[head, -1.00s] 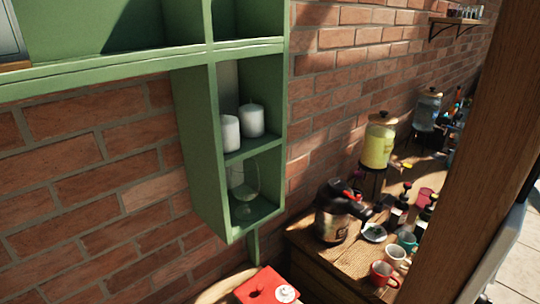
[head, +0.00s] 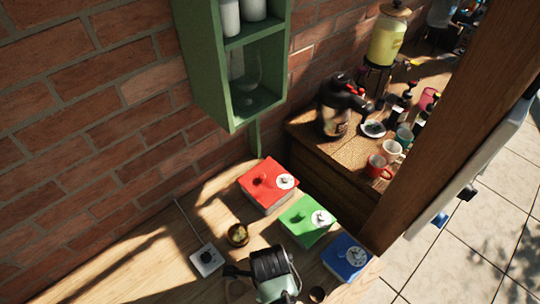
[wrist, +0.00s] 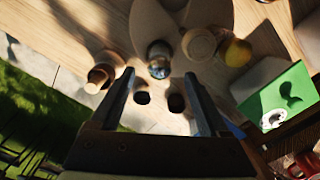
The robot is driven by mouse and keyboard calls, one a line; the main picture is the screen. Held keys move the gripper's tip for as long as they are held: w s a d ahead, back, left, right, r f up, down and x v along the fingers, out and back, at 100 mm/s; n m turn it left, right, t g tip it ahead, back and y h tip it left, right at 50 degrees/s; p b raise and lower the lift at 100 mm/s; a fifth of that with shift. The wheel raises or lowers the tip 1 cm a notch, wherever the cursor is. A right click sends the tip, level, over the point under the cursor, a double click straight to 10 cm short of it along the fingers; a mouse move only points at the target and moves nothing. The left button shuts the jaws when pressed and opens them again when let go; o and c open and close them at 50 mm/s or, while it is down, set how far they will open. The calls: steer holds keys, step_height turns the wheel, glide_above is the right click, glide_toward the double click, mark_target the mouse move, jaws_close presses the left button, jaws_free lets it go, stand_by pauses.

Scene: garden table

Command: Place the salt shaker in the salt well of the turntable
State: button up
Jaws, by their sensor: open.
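My gripper (wrist: 161,84) is open in the wrist view, with nothing between its fingers. Just past the fingertips stands a small shaker-like piece (wrist: 159,58) with a shiny top; I cannot tell whether it is the salt shaker. It stands at the near edge of a pale round board (wrist: 188,12), which may be the turntable. A tan round-topped piece (wrist: 198,44) and a yellow-topped one (wrist: 237,52) stand to its right. A brown wooden piece (wrist: 102,74) stands left of the left finger. I cannot make out the salt well. In the head view my arm hides part of the table.
Red (head: 258,195), green (head: 300,231) and blue (head: 345,270) boxes with white dials line the table's right side. A green shelf (head: 207,70) hangs above.

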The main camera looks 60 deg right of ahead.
step_height(320, 180, up, 4)
steer(key=shift+w+d, duration=0.15)
steer(key=shift+r, duration=0.55)
steer(key=w+d+r+n+t+h, duration=0.3)
steer(key=w+r+n+t, duration=0.45)
steer(key=w+r, duration=0.85)
steer(key=w+a+r+n+t+h, duration=0.1)
steer(key=w+a+r+n+t, duration=0.2)
steer(key=r, duration=0.4)
steer(key=w+r+n+t, duration=0.1)
steer(key=w+r+n, duration=0.3)
steer(key=w+r, duration=0.15)
steer(key=w+a+r+n+t, duration=0.1)
steer(key=a+r+n+t, duration=0.35)
steer(key=r, duration=0.75)
steer(key=a+r+n+t, duration=0.4)
steer(key=a+r, duration=0.1)
steer(key=r, duration=0.7)
steer(key=s+a+r+n+t+y, duration=0.1)
steer(key=s+a+r+n+t, duration=0.2)
steer(key=r, duration=0.6)
steer(key=s+a+r+n+t+y, duration=0.2)
steer(key=s+a+r+n+t, duration=0.2)
steer(key=s+r, duration=0.4)
steer(key=shift+a+r+n+y, duration=0.3)
steer(key=shift+a+r+n, duration=0.25)
steer(key=shift+n, duration=0.45)
